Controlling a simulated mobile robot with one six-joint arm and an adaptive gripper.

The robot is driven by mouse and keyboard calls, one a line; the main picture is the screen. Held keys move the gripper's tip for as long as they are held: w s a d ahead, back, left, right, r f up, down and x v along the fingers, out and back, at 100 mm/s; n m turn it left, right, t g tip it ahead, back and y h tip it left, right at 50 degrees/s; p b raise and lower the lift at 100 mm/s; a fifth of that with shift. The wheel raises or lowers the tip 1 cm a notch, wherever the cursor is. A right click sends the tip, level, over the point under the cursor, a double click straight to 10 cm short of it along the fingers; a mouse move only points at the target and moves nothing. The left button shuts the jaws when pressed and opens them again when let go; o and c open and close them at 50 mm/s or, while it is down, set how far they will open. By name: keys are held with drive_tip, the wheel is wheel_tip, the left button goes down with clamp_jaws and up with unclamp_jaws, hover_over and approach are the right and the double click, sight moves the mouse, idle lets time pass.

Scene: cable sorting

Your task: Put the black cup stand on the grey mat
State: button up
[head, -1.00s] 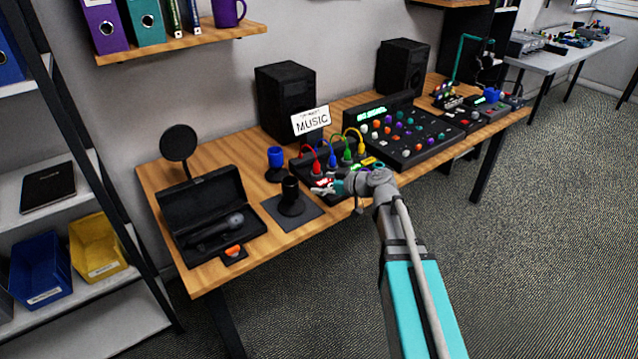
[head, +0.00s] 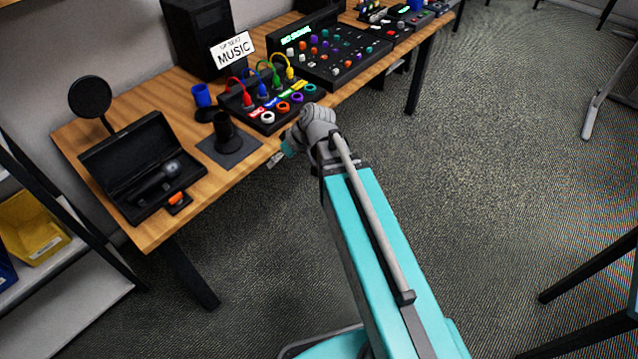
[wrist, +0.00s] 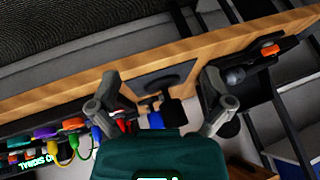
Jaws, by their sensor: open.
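The black cup stand (head: 224,132) stands upright on the grey mat (head: 244,155) near the front edge of the wooden table. In the wrist view, the black cup stand (wrist: 171,110) shows between my fingers but beyond them, with part of the mat (wrist: 136,84) around its base. My gripper (head: 277,157) is open and empty at the table's front edge, right of the mat and apart from the stand. In the wrist view, the two fingers of my gripper (wrist: 160,82) are spread wide. In the head view, my wrist partly hides the fingers.
A blue cup stand (head: 203,97) is just behind the mat. A patch box with coloured cables (head: 268,105) is to the right. An open black microphone case (head: 140,165) lies left, with a small orange-topped item (head: 177,198) beside it. The floor in front is clear.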

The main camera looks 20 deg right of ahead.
drive_tip(key=s+d+f+m+g+h, duration=0.2)
drive_tip(key=s+d+f+m+h, duration=0.1)
drive_tip(key=s+d+m+h, duration=0.3)
drive_tip(key=s+d, duration=0.2)
drive_tip(key=s, duration=0.1)
drive_tip(key=shift+d+g, duration=0.25)
drive_tip(key=shift+g, duration=0.15)
